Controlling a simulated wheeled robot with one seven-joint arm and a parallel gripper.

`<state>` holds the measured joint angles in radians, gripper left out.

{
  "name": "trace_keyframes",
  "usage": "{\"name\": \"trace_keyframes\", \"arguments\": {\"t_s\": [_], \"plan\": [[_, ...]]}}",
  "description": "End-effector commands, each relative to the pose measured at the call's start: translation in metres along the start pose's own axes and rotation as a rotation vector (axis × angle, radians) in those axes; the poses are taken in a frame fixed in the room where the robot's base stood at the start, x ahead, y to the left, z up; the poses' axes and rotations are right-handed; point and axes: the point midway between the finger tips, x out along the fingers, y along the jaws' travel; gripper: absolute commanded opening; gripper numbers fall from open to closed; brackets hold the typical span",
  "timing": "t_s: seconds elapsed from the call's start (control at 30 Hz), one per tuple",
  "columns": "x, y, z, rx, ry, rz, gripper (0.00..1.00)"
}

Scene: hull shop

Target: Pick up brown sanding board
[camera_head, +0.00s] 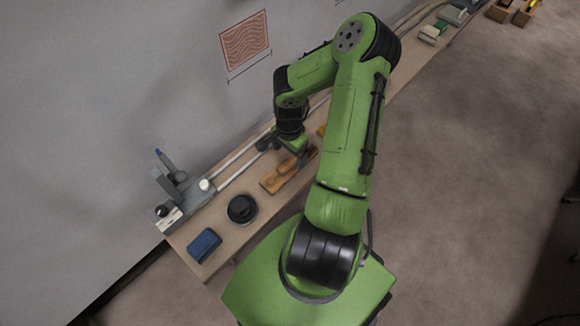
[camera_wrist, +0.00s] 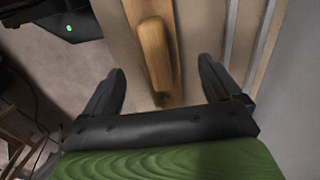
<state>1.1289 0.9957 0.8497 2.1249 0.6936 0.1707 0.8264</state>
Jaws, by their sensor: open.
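The brown sanding board (camera_head: 277,181) lies on the wooden bench against the wall, partly hidden by my arm in the head view. In the wrist view the brown sanding board (camera_wrist: 154,55) shows a raised rounded wooden handle running along a flatter base. My gripper (camera_head: 286,148) is low over the bench at the board's far end. In the wrist view my gripper (camera_wrist: 164,78) is open, with one dark finger on each side of the board's line. The fingers look apart from the board; the exact height above it cannot be told.
On the bench (camera_head: 222,218) stand a round dark object (camera_head: 241,209), a blue block (camera_head: 204,245) and a grey tool (camera_head: 176,190) near the left end. Light strips run along the wall side. Several small items (camera_head: 433,33) lie at the far end.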

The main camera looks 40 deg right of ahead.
Motion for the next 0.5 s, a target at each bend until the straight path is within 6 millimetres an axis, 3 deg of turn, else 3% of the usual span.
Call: {"name": "trace_keyframes", "arguments": {"t_s": [0.1, 0.2, 0.5], "plan": [[0.029, 0.003, 0.001, 0.002, -0.005, 0.002, 0.92], [0.044, 0.003, 0.000, 0.001, -0.003, 0.001, 0.92], [0.047, 0.003, -0.001, 0.001, 0.001, 0.000, 0.88]]}}
